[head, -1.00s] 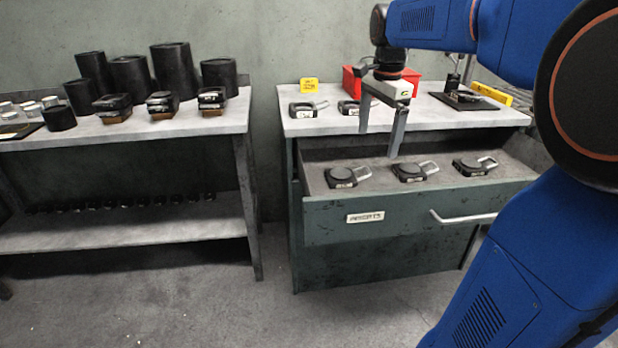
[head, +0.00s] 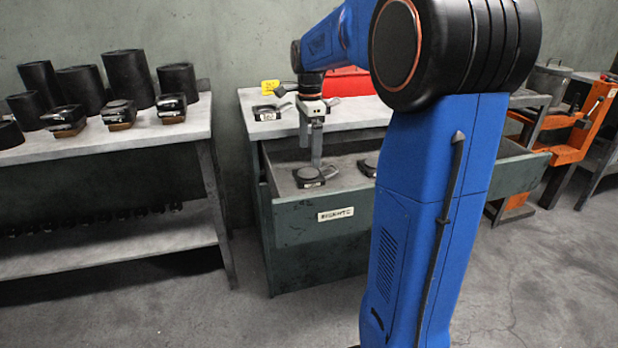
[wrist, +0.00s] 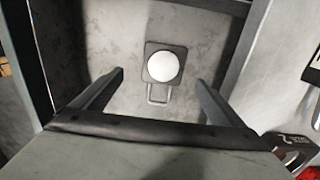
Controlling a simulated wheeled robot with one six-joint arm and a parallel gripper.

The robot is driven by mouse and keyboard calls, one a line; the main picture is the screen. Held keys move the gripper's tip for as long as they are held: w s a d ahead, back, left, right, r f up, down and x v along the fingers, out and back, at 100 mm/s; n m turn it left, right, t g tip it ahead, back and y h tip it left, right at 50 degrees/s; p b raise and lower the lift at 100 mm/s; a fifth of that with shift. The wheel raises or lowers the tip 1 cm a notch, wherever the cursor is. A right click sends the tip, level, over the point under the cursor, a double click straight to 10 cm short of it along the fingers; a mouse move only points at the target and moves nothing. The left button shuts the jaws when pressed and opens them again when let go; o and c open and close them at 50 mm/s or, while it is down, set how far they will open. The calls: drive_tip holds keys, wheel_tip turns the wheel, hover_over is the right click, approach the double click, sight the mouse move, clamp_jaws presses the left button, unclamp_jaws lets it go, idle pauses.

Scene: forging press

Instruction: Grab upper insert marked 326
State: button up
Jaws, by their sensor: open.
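My gripper (head: 311,150) is open and empty, pointing down over the left end of the open drawer (head: 290,225). A dark insert with a round top and a loop handle (head: 308,178) lies in the drawer close below it. In the wrist view this insert (wrist: 164,66) has a bright round top, and its handle points towards my gripper (wrist: 159,80). It lies between the fingers as seen from above, apparently untouched. Its label is too small to read. A second drawer insert (head: 368,167) is partly hidden by my arm. I cannot tell which insert is marked 326.
Another insert (head: 267,112) with a label sits on the bench top (head: 243,98), beside a yellow sign (head: 270,87) and a red bin (head: 350,82). The drawer walls stand close around my gripper. A table (head: 185,135) with black cylinders is at left, an orange machine (head: 590,122) at right.

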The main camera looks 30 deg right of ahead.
sight(310, 172)
wheel_tip(310, 172, down, 3)
drive_tip(key=shift+f, duration=0.2)
drive_tip(key=shift+w+d+f, duration=0.15)
drive_tip(key=shift+f, duration=1.15)
drive_tip(key=shift+w+d+f, duration=0.1)
drive_tip(key=shift+w+f, duration=0.05)
drive_tip(key=shift+f, duration=1.15)
drive_tip(key=c, duration=2)
drive_tip(key=shift+r, duration=0.1)
drive_tip(key=shift+c, duration=0.8)
drive_tip(key=shift+r, duration=0.1)
